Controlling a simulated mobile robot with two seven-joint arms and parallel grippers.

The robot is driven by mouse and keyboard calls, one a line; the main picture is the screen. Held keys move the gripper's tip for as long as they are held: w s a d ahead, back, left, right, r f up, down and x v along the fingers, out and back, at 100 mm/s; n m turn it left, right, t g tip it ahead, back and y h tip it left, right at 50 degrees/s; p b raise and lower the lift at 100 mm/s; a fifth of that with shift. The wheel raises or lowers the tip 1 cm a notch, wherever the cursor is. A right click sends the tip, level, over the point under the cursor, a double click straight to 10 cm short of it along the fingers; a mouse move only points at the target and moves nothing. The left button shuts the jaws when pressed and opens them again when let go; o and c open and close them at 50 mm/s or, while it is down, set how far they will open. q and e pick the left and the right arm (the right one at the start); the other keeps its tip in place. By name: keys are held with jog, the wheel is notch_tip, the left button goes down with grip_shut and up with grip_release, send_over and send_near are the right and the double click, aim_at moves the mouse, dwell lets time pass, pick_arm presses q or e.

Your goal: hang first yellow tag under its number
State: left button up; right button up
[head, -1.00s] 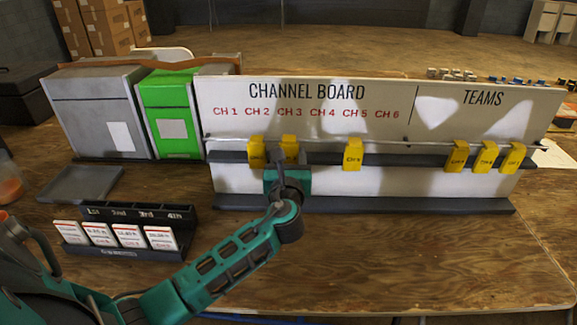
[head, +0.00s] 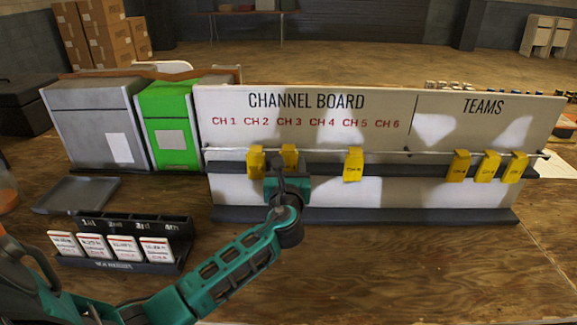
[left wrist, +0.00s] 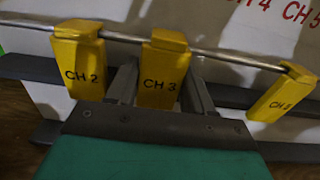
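Yellow tags hang on the rail of the channel board (head: 300,190). The CH 2 tag (head: 256,163) hangs below the printed CH 2. The CH 3 tag (left wrist: 160,78) hangs upright below the printed CH 3. A further tag (head: 353,165) hangs below CH 5. My left gripper (left wrist: 160,92) is at the rail, one finger on each side of the CH 3 tag. Both fingers look very near its edges; whether they press on it I cannot tell. In the head view the gripper (head: 287,172) hides the tag's lower part. My right gripper is not in view.
Several yellow tags (head: 487,167) hang on the rail under TEAMS. A black rack (head: 120,265) with white cards stands at front left. A grey tray (head: 75,195) and the grey and green boxes (head: 168,125) are behind it. The table at front right is clear.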

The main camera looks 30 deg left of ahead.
pick_arm(q)
jog(key=o, duration=0.5)
jog(key=v, duration=1.3)
jog(key=shift+p, duration=0.45)
jog(key=shift+d+f, duration=0.1)
